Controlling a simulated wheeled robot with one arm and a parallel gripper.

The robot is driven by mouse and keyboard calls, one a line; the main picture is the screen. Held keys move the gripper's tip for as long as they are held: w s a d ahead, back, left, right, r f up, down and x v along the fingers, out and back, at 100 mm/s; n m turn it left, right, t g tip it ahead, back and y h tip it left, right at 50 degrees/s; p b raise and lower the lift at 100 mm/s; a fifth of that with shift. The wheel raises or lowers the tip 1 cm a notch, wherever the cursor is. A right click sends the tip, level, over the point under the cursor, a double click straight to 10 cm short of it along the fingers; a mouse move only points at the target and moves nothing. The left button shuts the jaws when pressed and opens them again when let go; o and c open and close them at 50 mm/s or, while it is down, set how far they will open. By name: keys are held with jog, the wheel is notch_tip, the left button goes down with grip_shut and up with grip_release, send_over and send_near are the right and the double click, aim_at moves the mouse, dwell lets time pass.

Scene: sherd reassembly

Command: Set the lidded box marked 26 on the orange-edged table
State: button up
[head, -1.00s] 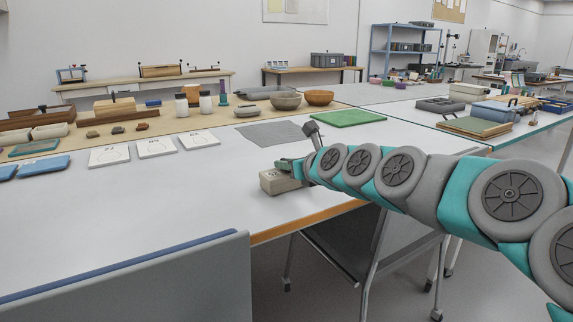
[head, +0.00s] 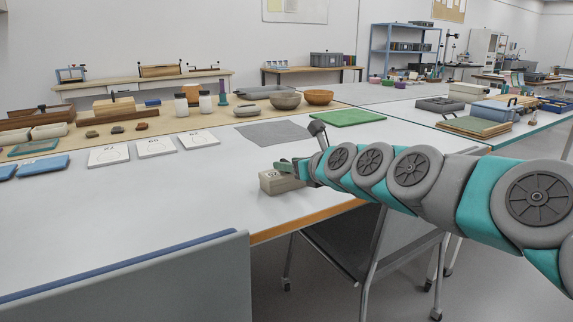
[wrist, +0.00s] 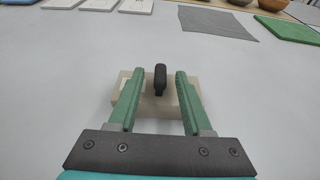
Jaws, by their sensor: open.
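A small beige lidded box (head: 280,182) stands on the white top of the orange-edged table (head: 150,215), close to the table's front edge. In the wrist view the box (wrist: 205,92) has a dark upright handle (wrist: 160,78) on its lid. My gripper (wrist: 155,78) is open, its two green fingers on either side of the handle with gaps to it. In the head view my gripper (head: 291,165) is at the box's top right and partly covers it. The number on the box is too small to read.
A grey mat (head: 270,133) and a green mat (head: 347,118) lie behind the box. White cards (head: 155,148) and blue trays (head: 42,167) lie to the left. The table top left of the box is clear.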

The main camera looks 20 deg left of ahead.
jog(key=v, duration=1)
jog(key=shift+w, duration=0.1)
jog(key=s+d+f+n+g+h, duration=0.6)
jog(key=s+d+f+n, duration=0.7)
jog(key=s+f+n, duration=0.35)
jog(key=s+d+f+n+g+h, duration=0.2)
jog(key=s+d+f+n, duration=0.2)
jog(key=s+d, duration=0.4)
jog(key=s+d+f+n+g+h, duration=0.3)
jog(key=s+d+f+n, duration=0.2)
jog(key=s+d, duration=0.3)
jog(key=s, duration=0.3)
jog(key=shift+s+d, duration=0.2)
jog(key=shift+d, duration=0.05)
jog(key=shift+d+n, duration=0.1)
jog(key=shift+n, duration=0.15)
